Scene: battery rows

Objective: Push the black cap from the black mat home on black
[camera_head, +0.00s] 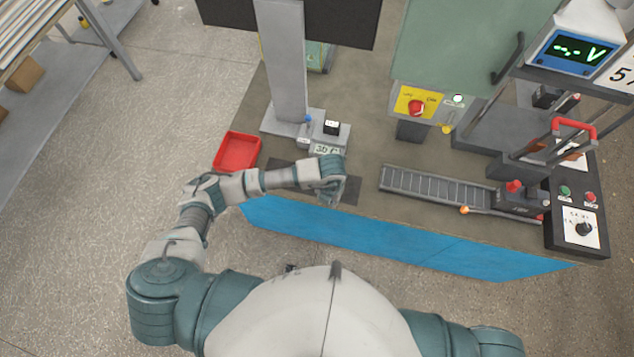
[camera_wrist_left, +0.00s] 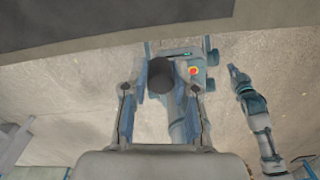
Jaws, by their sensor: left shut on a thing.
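My left gripper (camera_head: 331,192) is over the black mat (camera_head: 350,190) near the bench's front edge. In the left wrist view the gripper (camera_wrist_left: 160,88) is shut on the black cap (camera_wrist_left: 160,75), a dark round thing between its two fingers. The cap is hidden by the hand in the head view.
A red tray (camera_head: 237,151) lies left of the stand. A grey roller track (camera_head: 436,187) runs to the right of the mat, towards a control box (camera_head: 579,218). The stand's column (camera_head: 284,62) rises behind the hand. Bare bench shows between mat and track.

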